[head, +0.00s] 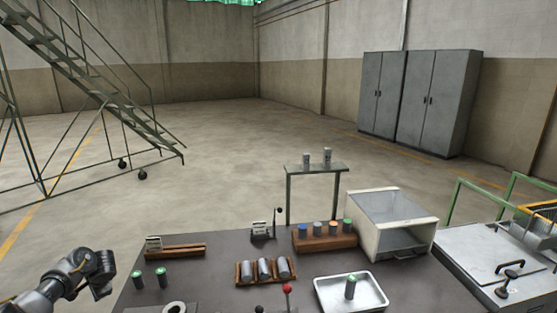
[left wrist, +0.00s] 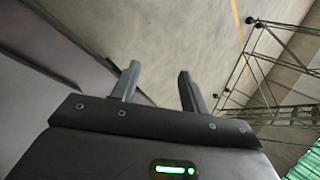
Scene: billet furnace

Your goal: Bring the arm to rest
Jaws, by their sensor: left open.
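My left gripper (head: 103,272) is at the lower left of the head view, beside the left end of the dark table (head: 215,262). In the left wrist view my left gripper (left wrist: 156,82) has its two fingers spread apart with nothing between them. Beyond the fingers that view shows the concrete floor and the stair frame. My right gripper does not show in either view.
Billets stand or lie on the table: two green-topped ones (head: 160,277), a rack of three (head: 264,269), a wooden block with several (head: 325,236), one in a white tray (head: 322,293).

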